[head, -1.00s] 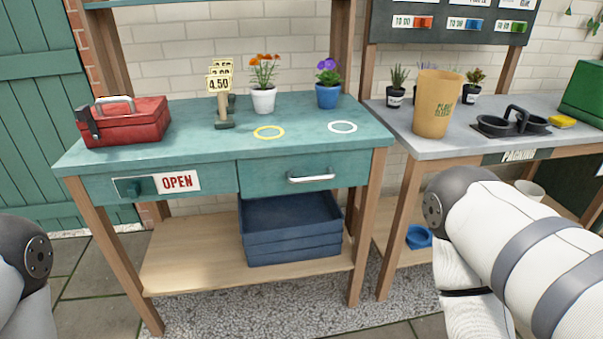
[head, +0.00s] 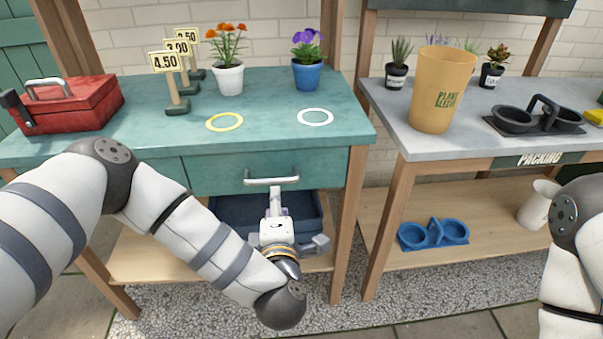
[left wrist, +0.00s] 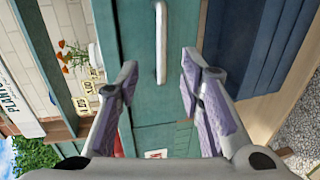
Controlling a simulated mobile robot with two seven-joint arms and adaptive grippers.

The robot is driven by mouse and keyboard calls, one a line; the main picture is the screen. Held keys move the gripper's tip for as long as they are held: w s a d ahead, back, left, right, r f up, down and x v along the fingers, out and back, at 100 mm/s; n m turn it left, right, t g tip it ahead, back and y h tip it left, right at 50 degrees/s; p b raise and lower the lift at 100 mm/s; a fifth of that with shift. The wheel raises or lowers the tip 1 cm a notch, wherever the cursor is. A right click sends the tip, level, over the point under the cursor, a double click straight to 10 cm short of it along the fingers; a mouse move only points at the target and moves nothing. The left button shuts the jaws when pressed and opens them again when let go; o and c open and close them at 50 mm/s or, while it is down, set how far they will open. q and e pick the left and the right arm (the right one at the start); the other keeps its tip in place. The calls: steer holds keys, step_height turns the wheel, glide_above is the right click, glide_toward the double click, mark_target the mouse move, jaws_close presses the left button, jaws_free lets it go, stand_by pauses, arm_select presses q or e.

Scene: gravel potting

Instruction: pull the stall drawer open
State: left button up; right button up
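The stall drawer (head: 225,174) is a teal front under the teal table top, and it looks shut. Its pale bar handle (head: 270,181) runs across the front; in the left wrist view the handle (left wrist: 161,45) stands upright in the picture, ahead of the fingers. My left gripper (head: 276,192) is just below the handle in the head view. In the left wrist view my left gripper (left wrist: 158,85) is open, its two purple-padded fingers apart with nothing between them. Contact with the handle does not show. My right gripper is out of view; only my right arm shows at the right edge.
A navy crate (head: 310,222) stands on the lower shelf behind my left gripper. On the table top are a red toolbox (head: 75,108), price signs (head: 170,80), two potted flowers, a yellow ring (head: 224,122) and a white ring (head: 315,117). The grey packing table (head: 400,120) stands to the right.

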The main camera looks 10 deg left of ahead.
mark_target(273, 182)
arm_select(q)
steer(key=x, duration=0.3)
steer(key=b+x, duration=0.1)
steer(key=x, duration=0.6)
steer(key=shift+w+a+f, duration=0.1)
steer(key=shift+a+f, duration=0.15)
steer(key=shift+a, duration=0.15)
steer(key=shift+w, duration=0.35)
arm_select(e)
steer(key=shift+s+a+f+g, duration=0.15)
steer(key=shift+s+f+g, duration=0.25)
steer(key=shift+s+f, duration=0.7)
arm_select(q)
steer(key=shift+r, duration=0.1)
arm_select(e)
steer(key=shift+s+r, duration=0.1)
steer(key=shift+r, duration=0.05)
arm_select(q)
jaws_close()
